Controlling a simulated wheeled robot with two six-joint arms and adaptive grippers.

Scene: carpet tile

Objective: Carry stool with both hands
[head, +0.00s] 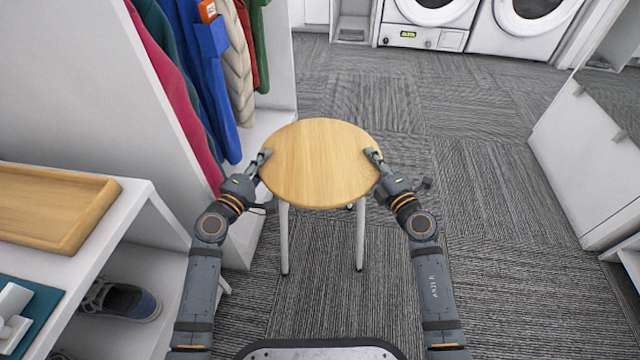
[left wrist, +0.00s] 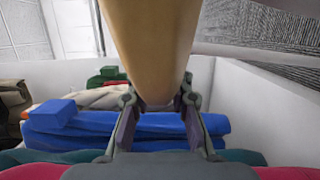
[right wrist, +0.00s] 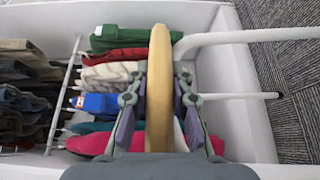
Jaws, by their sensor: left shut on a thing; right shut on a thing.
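The stool (head: 318,165) has a round light wood seat and white legs with dark feet. It is in the middle of the head view, in front of me. My left gripper (head: 262,160) is shut on the left edge of the seat. In the left wrist view the seat edge (left wrist: 152,45) runs between the fingers of that gripper (left wrist: 158,112). My right gripper (head: 372,157) is shut on the right edge of the seat. In the right wrist view the seat rim (right wrist: 159,85) stands between its fingers (right wrist: 160,95). The seat hides part of the legs.
An open wardrobe with hanging clothes (head: 211,60) stands close on the left. A white shelf unit (head: 140,200) with a wooden tray (head: 50,205) and shoes (head: 120,298) is at lower left. Washing machines (head: 525,25) stand at the back. A white cabinet (head: 580,150) is at right. Carpet (head: 480,180) is clear between.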

